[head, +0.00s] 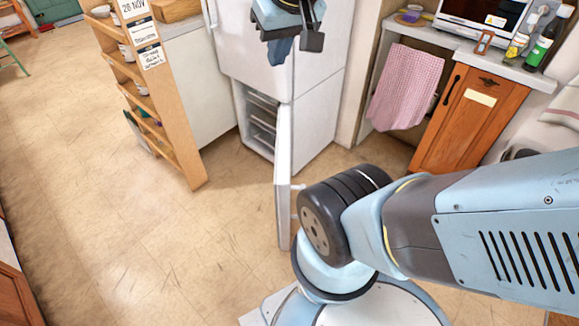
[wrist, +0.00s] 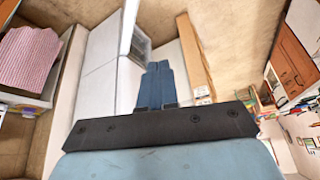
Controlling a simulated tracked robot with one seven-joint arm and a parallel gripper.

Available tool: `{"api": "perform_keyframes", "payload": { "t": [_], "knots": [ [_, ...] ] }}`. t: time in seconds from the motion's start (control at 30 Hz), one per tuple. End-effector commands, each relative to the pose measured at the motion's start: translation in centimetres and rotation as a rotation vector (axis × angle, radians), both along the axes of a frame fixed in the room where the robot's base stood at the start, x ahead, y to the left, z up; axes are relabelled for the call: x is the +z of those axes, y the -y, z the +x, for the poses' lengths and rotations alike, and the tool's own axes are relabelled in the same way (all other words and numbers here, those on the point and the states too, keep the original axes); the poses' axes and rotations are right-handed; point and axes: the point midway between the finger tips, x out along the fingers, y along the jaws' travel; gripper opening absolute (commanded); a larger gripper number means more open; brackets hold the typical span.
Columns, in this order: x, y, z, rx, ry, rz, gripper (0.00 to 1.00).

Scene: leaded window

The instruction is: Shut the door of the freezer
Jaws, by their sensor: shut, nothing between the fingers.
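The white fridge-freezer (head: 318,95) stands at the top middle of the head view. Its lower freezer door (head: 283,165) is swung wide open toward me, seen nearly edge-on. White drawers (head: 262,118) show inside, left of the door. My arm hides part of the floor near the door's outer end. My gripper (head: 280,52) is high in front of the upper part of the fridge-freezer, apart from the freezer door. In the wrist view my gripper (wrist: 158,66) has its blue fingers together and empty. The open freezer door (wrist: 129,25) shows beyond them at the top, beside the compartment.
A wooden shelf rack (head: 155,105) stands left of the fridge-freezer. A counter with a pink checked cloth (head: 405,85) and a wooden cupboard (head: 470,118) is on the right.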

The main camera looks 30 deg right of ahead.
Motion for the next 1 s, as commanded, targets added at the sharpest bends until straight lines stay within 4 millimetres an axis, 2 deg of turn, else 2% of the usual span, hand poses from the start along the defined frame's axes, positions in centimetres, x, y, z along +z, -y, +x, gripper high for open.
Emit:
{"api": "perform_keyframes", "payload": {
  "t": [0.13, 0.47, 0.77, 1.0],
  "knots": [
    [-0.9, -0.1, 2.0, -0.055, -0.087, 0.037, 0.0],
    [-4.3, 2.6, 7.3, -0.213, -0.307, 0.167, 0.0],
    [-8.5, 5.9, 11.5, -0.358, -0.49, 0.312, 0.0],
    [-12.7, 9.2, 14.3, -0.473, -0.624, 0.447, 0.0]
  ]
}}
